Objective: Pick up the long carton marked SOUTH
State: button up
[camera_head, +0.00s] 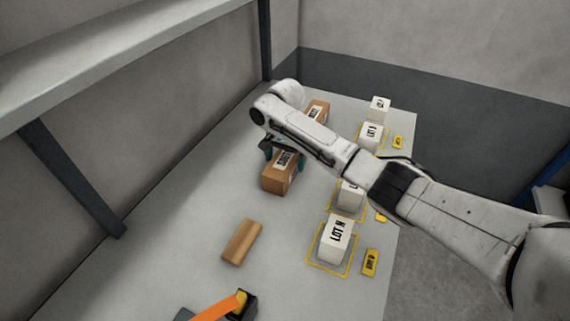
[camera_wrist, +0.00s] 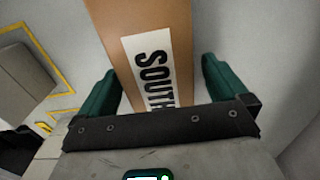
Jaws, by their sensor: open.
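The long brown carton with a white label reading SOUTH (camera_wrist: 180,35) fills the middle of the wrist view. It also shows in the head view (camera_head: 272,184), standing on the table under my arm, partly hidden by it. My gripper (camera_wrist: 158,85) has its two green fingers apart, one on each side of the carton, with a visible gap at the left finger. In the head view my gripper (camera_head: 283,152) is at the top of this carton, mostly hidden by the arm.
Another brown labelled carton (camera_head: 318,111) stands behind my arm. White LOT boxes, one nearest (camera_head: 335,240), stand in yellow outlines along the right side. A plain brown block (camera_head: 241,243) lies in front. A shelf (camera_head: 110,45) overhangs the left.

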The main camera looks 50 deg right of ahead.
notch_tip(320, 180, down, 3)
jog(key=shift+s+f, duration=0.1)
jog(key=c, duration=1.2)
